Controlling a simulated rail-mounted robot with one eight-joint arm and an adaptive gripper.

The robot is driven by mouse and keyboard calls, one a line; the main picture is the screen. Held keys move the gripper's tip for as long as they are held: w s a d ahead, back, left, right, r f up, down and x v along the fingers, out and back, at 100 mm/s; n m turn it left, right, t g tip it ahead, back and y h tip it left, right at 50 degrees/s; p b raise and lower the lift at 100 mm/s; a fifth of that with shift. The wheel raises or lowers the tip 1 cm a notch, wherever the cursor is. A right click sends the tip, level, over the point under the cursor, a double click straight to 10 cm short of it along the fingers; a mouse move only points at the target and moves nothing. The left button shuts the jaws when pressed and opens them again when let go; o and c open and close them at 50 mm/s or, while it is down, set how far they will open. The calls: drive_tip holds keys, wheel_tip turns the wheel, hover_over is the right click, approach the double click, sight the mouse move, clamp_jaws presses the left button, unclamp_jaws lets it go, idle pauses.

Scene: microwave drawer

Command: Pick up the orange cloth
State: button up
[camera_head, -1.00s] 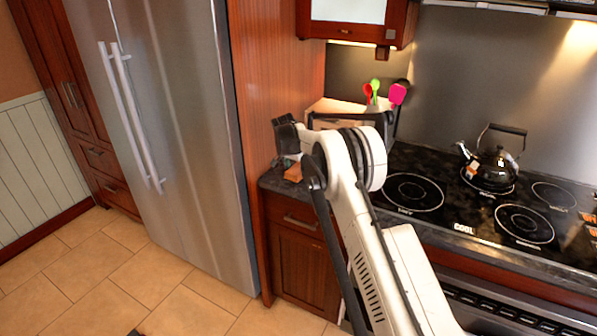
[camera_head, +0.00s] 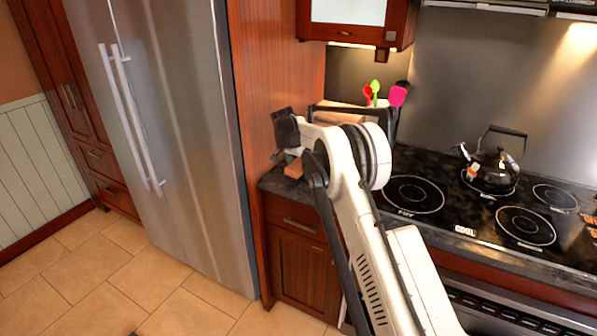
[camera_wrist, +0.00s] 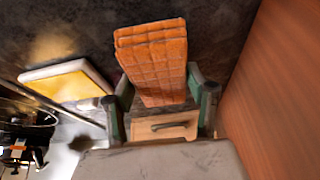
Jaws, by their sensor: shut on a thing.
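The orange cloth (camera_wrist: 155,62) is a folded, quilted piece that shows large in the wrist view. My gripper (camera_wrist: 157,92) has one finger on each side of the cloth and is shut on its lower part. In the head view the cloth (camera_head: 294,169) is a small orange patch below my gripper (camera_head: 283,156), over the dark counter left of the stove. My wrist hides part of the gripper there. I cannot tell how far the cloth is from the counter.
A wood panel (camera_wrist: 276,80) stands close on the right in the wrist view. A white-edged board with a yellow face (camera_wrist: 68,82) lies to the left. In the head view, utensils (camera_head: 377,92) stand behind my arm, and a kettle (camera_head: 493,160) sits on the stove (camera_head: 470,195).

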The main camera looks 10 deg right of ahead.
drive_tip(key=s+a+r+b, duration=0.2)
drive_tip(key=s+a+r, duration=0.5)
drive_tip(key=a+r, duration=0.1)
drive_tip(key=shift+s+a+r, duration=0.15)
drive_tip(key=shift+s+a, duration=0.2)
drive_tip(key=shift+s, duration=0.05)
drive_tip(key=o, duration=0.3)
drive_tip(key=shift+c, duration=1.3)
drive_tip(key=shift+d, duration=0.1)
